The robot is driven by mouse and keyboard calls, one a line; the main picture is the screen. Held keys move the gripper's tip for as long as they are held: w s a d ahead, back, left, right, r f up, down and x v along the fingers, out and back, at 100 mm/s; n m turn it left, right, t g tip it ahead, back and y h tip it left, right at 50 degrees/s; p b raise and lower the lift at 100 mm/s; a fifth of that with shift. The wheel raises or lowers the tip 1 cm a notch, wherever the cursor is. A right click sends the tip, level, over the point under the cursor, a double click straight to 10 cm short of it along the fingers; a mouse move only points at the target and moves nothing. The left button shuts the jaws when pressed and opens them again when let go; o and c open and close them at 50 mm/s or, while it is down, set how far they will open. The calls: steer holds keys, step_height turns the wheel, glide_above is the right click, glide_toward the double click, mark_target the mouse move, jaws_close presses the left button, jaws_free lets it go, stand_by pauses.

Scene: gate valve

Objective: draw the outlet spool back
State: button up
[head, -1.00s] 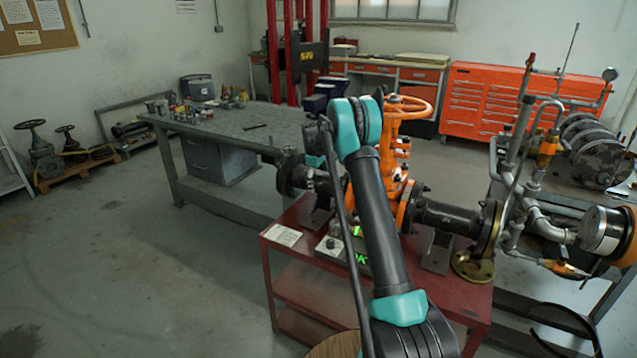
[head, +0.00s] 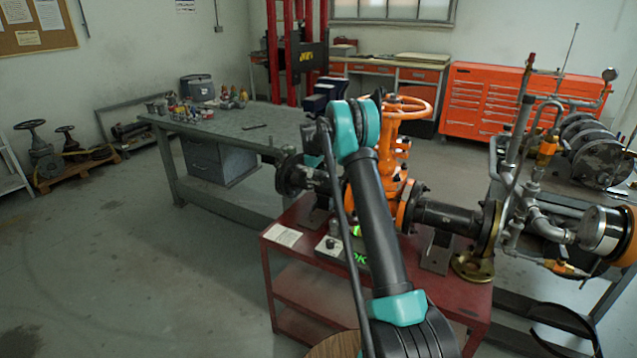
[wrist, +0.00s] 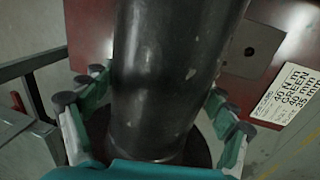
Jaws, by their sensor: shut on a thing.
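The left spool, a dark pipe (head: 318,181) with an end flange (head: 291,174), sticks out left of the orange gate valve (head: 391,170). I take it as the outlet spool. In the wrist view its dark pipe (wrist: 165,60) runs down the middle, with a round dark flange at the bottom. My gripper (wrist: 152,100) is shut around this pipe, teal and grey fingers on both sides. In the head view my arm hides the gripper and the joint between spool and valve, so I cannot tell whether there is a gap.
The valve stands on a red cart (head: 290,262) with a printed card (head: 282,235) and a small box with green lights (head: 335,247). Another dark spool (head: 447,215) runs right to piping. A grey workbench (head: 225,130) stands behind on the left.

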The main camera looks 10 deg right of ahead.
steer(key=o, duration=1.6)
steer(key=shift+w+a, duration=0.1)
steer(key=shift+a, duration=0.1)
steer(key=shift+c, duration=0.2)
steer(key=r, duration=0.4)
steer(key=s+a+r, duration=0.1)
steer(key=r, duration=0.2)
steer(key=s+r, duration=0.1)
steer(key=r, duration=0.3)
steer(key=shift+a+r, duration=0.15)
steer(key=shift+r, duration=0.2)
steer(key=s+d+r+m+t, duration=0.1)
steer(key=s+d+m, duration=0.15)
steer(key=s, duration=0.95)
steer(key=s+d+r+m, duration=0.2)
steer(key=s+m, duration=0.1)
steer(key=s, duration=0.9)
steer(key=s+d+f+m, duration=0.1)
steer(key=s+f, duration=0.4)
steer(key=s, duration=1)
steer(key=s+d+f+m+t+y, duration=0.1)
steer(key=s+f+m, duration=0.3)
steer(key=s, duration=1.1)
step_height(320, 180, down, 2)
steer(key=shift+s+f, duration=0.1)
steer(key=shift+s, duration=0.2)
